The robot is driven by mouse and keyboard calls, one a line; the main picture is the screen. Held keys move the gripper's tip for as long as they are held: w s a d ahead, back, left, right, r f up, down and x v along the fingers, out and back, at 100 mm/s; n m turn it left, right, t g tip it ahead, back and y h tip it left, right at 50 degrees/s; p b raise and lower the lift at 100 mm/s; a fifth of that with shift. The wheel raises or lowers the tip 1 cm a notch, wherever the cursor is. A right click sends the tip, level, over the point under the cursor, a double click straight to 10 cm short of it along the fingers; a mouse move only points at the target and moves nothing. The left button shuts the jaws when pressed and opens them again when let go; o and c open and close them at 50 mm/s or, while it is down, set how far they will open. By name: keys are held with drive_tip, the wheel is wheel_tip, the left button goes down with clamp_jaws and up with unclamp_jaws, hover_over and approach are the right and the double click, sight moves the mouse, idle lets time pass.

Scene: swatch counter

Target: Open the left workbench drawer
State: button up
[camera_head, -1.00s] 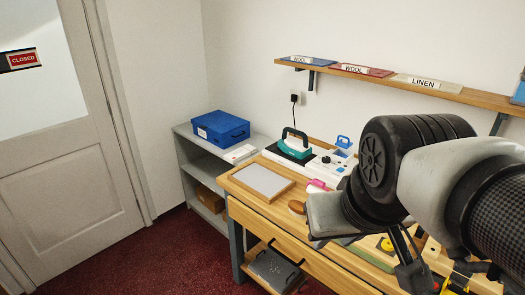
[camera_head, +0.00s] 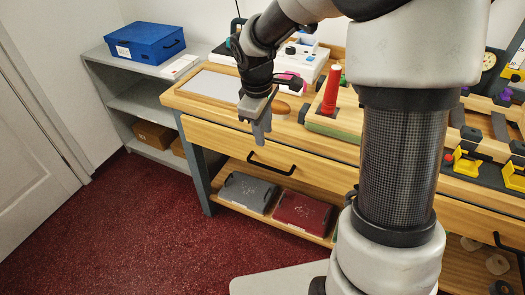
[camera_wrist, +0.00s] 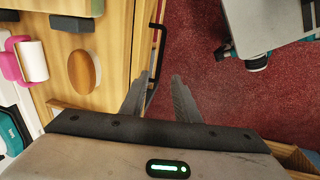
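The left workbench drawer (camera_head: 225,140) has a wooden front that looks shut under the bench top. Its black bar handle (camera_head: 270,166) is on the front, and it also shows in the wrist view (camera_wrist: 156,55). My gripper (camera_head: 259,138) points down in front of the drawer, above and slightly left of the handle in the head view. In the wrist view, my gripper's two fingers (camera_wrist: 155,85) are apart with nothing between them. The handle is beyond the fingertips, nearly in line with the gap. I see no clear contact.
The bench top holds a wood-framed grey board (camera_head: 207,86), a brown oval block (camera_head: 278,108) and a red cylinder (camera_head: 331,90). A second drawer handle (camera_head: 508,243) is at right. Red carpet (camera_head: 130,240) is clear at left.

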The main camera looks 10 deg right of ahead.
sight(267, 166)
drive_tip(key=f+b, duration=0.1)
drive_tip(key=f, duration=0.4)
drive_tip(key=w+d+f+b, duration=0.1)
drive_tip(key=f, duration=0.4)
drive_tip(key=w+f+b, duration=0.1)
drive_tip(key=f+b, duration=0.1)
drive_tip(key=f, duration=0.3)
drive_tip(key=shift+w+d+f, duration=0.15)
drive_tip(key=shift+d, duration=0.2)
clamp_jaws()
